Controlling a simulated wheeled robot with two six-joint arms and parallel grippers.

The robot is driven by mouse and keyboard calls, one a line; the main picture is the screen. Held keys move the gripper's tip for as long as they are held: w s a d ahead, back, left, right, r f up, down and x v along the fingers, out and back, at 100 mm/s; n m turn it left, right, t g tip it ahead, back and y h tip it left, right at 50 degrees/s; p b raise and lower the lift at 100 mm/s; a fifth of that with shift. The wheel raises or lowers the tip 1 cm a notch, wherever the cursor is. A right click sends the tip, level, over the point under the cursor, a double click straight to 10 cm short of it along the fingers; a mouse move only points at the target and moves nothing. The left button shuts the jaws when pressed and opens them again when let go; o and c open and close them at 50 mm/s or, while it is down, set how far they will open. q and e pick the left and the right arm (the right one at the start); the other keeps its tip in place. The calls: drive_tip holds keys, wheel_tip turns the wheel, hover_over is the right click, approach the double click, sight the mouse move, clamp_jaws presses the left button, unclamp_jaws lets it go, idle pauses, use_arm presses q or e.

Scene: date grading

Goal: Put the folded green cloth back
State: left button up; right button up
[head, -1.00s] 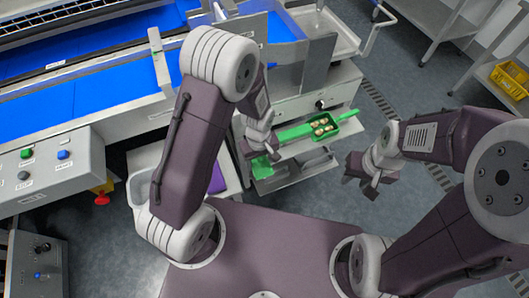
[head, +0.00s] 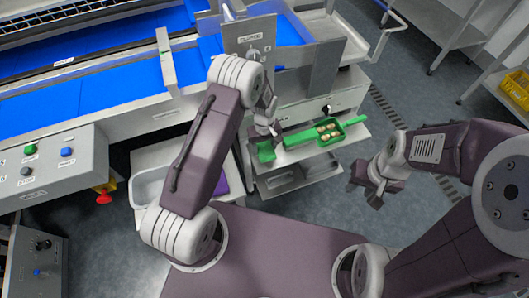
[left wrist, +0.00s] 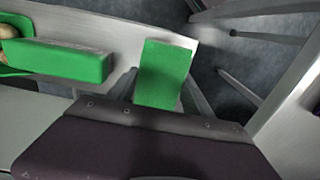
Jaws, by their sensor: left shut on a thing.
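The folded green cloth (head: 266,152) is at the tips of my left gripper (head: 266,134), at the left end of a pale shelf under the machine. In the left wrist view the cloth (left wrist: 163,72) sticks out flat beyond the gripper (left wrist: 150,112), which is shut on it. It overlaps the shelf's edge there; I cannot tell whether it touches the shelf. My right gripper (head: 367,190) looks open and empty, over the floor to the right.
A green scoop (head: 301,138) holding several dates lies on the shelf (head: 318,151), right of the cloth. A white tub (head: 150,185) stands left of my left arm.

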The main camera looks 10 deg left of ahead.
sight(264, 148)
use_arm(q)
wheel_tip(264, 148, down, 4)
drive_tip(key=shift+r, duration=0.25)
drive_tip(key=shift+f, duration=0.25)
drive_tip(key=shift+f+b, duration=0.2)
drive_tip(key=shift+b, duration=0.15)
drive_tip(key=o, duration=1.3)
